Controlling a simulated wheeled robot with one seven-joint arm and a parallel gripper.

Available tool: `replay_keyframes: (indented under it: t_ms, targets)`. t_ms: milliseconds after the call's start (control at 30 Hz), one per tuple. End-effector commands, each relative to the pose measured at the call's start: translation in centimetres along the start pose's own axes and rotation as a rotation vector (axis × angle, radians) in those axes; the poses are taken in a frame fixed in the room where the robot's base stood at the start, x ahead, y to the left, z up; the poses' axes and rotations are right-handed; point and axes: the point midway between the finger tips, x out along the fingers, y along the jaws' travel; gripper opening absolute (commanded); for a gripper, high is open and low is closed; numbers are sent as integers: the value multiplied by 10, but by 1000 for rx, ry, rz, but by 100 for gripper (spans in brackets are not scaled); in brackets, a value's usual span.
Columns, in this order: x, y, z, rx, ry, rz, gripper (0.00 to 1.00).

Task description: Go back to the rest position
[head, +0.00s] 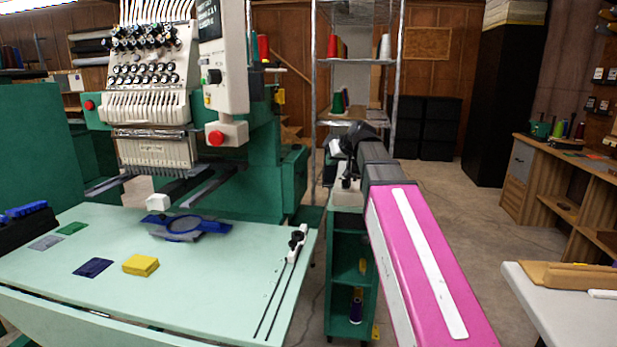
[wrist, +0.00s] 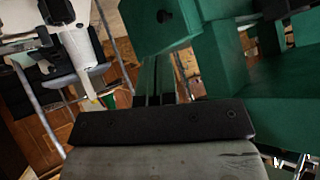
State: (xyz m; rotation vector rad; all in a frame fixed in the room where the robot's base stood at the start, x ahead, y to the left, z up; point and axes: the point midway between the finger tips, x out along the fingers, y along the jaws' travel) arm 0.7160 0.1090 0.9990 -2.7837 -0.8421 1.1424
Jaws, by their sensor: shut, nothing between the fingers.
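My pink arm (head: 425,265) reaches forward from the lower right in the head view. My gripper (head: 345,183) hangs at its far end, small and partly hidden by the dark wrist, above a green cart and to the right of the embroidery machine (head: 225,70). In the wrist view the dark bar and grey body of my gripper (wrist: 163,122) fill the lower middle. It is shut, and I see nothing held in it. It is apart from the pale green machine table (head: 215,285).
A blue hoop (head: 184,226), a yellow cloth stack (head: 141,265) and a navy patch (head: 93,267) lie on the table. The green cart (head: 343,290) stands under my arm. A white-topped table (head: 570,310) is at lower right. Open floor lies between.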

Motion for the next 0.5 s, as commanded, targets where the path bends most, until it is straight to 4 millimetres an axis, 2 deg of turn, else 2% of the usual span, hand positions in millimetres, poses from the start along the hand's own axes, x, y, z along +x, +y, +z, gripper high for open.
replay_keyframes:
  t_ms: [33,200,500]
  targets:
    - [11,6,24,22,-35,13,0]
    - [41,26,94,90,-148,64,0]
    - [77,52,218,198,-343,160,0]
